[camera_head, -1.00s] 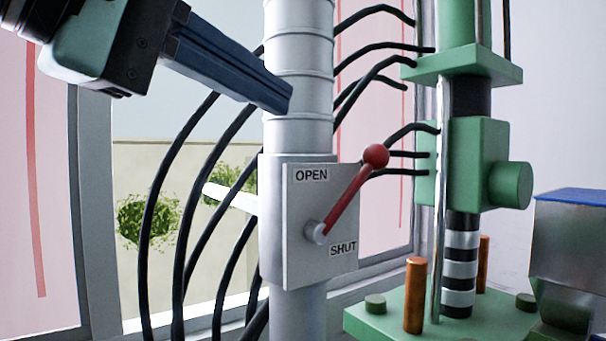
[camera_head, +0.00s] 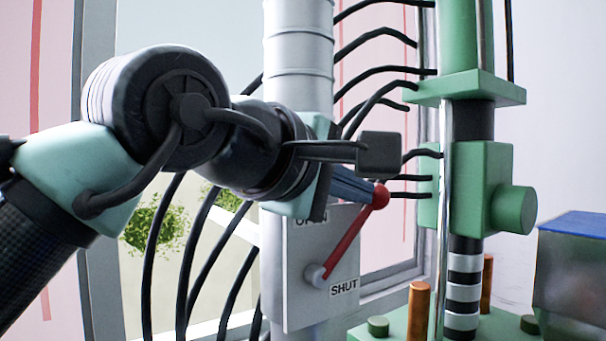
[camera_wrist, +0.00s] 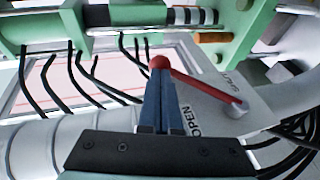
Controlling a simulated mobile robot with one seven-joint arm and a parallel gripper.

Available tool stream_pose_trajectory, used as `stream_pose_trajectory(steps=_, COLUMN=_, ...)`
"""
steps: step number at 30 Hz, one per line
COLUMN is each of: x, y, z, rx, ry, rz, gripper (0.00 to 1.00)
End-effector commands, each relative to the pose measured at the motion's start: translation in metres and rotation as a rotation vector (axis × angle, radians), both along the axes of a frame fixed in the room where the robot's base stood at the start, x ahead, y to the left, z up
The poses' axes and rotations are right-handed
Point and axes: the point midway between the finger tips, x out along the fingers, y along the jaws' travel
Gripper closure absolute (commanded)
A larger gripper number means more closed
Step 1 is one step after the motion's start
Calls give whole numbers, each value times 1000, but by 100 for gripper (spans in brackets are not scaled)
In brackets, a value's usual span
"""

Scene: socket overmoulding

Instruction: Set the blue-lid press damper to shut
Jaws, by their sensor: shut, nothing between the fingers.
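The damper is a grey plate (camera_head: 345,240) on a vertical duct, with a red lever (camera_head: 347,243) ending in a red ball knob (camera_head: 380,196). The lever points up and right from its pivot, between the OPEN label at the top, partly covered by my arm, and the SHUT label (camera_head: 344,287) at lower right. My gripper (camera_head: 370,192) is shut and empty, its blue fingers at the left of the knob. In the wrist view the fingertips (camera_wrist: 160,82) lie right at the knob (camera_wrist: 160,62); I cannot tell whether they touch. The blue-lid box (camera_head: 580,262) stands at right.
A green press column (camera_head: 470,180) with a side knob stands right of the damper. Several black hoses (camera_head: 375,45) run behind the duct (camera_head: 298,70) and toward the press. Orange posts (camera_head: 418,312) rise from the green base. A window is behind.

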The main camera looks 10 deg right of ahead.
Motion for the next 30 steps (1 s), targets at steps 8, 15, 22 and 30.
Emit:
stream_pose_trajectory(steps=8, x=2, y=-3, z=-1, rx=0, ry=0, rz=0, gripper=100)
stream_pose_trajectory(steps=15, x=2, y=-4, z=-1, rx=6, ry=2, rz=-1, gripper=100)
stream_pose_trajectory(steps=22, x=5, y=-11, z=0, rx=73, ry=28, rz=-3, gripper=100)
stream_pose_trajectory(steps=30, x=10, y=-28, z=-11, rx=259, ry=96, rz=-5, gripper=100)
